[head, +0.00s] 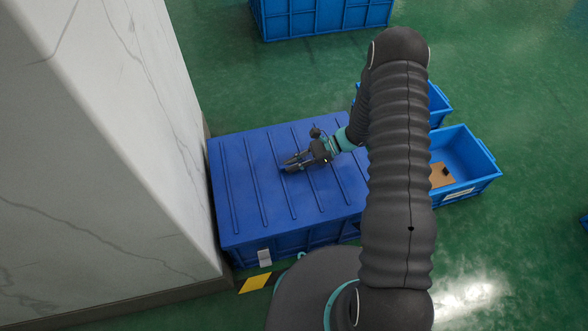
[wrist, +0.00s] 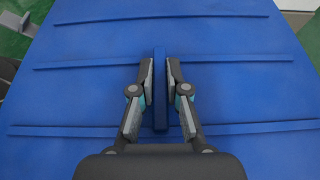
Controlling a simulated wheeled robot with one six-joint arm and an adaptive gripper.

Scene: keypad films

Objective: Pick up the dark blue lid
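The dark blue lid (head: 250,190) is a wide flat panel with several parallel raised ribs. It lies level on top of a large blue crate (head: 300,238) in the head view. It fills most of the wrist view (wrist: 80,95), where a narrow upright bar, like a handle, stands out from its middle (wrist: 160,115). My gripper (head: 288,163) is low over the middle of the lid. In the wrist view its fingers (wrist: 160,75) are on either side of the bar and appear to press against it. The fingers hide the bar in the head view.
A white marble pillar (head: 120,140) stands close along the lid's left side. An open blue bin (head: 470,160) with a brown item (head: 441,175) inside is to the right. Another blue crate (head: 320,18) is at the back. Green floor is clear between them.

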